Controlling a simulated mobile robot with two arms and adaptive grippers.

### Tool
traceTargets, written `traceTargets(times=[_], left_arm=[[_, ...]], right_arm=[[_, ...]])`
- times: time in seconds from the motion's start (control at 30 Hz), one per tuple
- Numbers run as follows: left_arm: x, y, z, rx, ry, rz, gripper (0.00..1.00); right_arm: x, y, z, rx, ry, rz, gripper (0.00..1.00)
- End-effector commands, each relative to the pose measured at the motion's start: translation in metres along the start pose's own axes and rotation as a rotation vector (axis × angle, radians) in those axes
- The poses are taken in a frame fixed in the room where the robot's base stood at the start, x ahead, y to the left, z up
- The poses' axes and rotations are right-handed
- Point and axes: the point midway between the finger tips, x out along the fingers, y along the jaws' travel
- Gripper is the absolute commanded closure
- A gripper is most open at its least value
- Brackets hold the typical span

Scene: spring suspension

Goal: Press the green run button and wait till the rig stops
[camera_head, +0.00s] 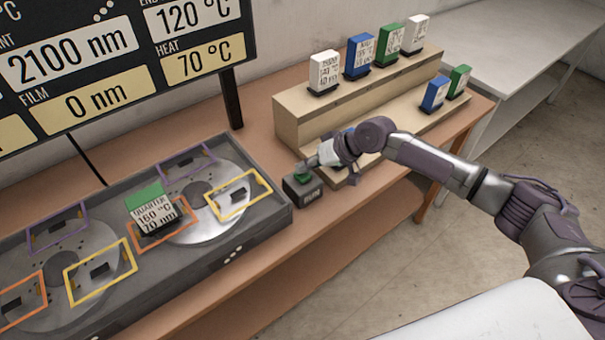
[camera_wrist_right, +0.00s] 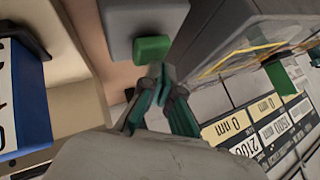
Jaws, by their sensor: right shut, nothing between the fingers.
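The green run button (camera_head: 303,177) sits on top of a small dark box (camera_head: 303,191) at the front of the table, just right of the rig. In the right wrist view the green button (camera_wrist_right: 152,49) stands out from its grey box (camera_wrist_right: 128,17). My right gripper (camera_head: 308,170) is shut and empty, with its fingertips at the button. In the right wrist view its closed fingertips (camera_wrist_right: 158,72) are very close to the button; I cannot tell whether they touch. The rig (camera_head: 270,225) holds two round discs. A green-topped block (camera_head: 152,209) stands in an orange frame on the right disc. My left gripper is not in view.
A stepped wooden rack (camera_head: 290,125) behind the button holds several white, blue and green blocks. A dark display board (camera_head: 120,55) at upper left reads 2100 nm, film 0 nm, 120 °C and heat 70 °C. A grey table (camera_head: 500,45) stands at upper right.

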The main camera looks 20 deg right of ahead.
Motion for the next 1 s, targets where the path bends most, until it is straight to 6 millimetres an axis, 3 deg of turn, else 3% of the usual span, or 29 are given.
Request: traceTargets(times=[1.0], left_arm=[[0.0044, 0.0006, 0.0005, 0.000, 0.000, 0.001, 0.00]], right_arm=[[0.0058, 0.0042, 0.0044, 0.001, 0.000, 0.000, 1.00]])
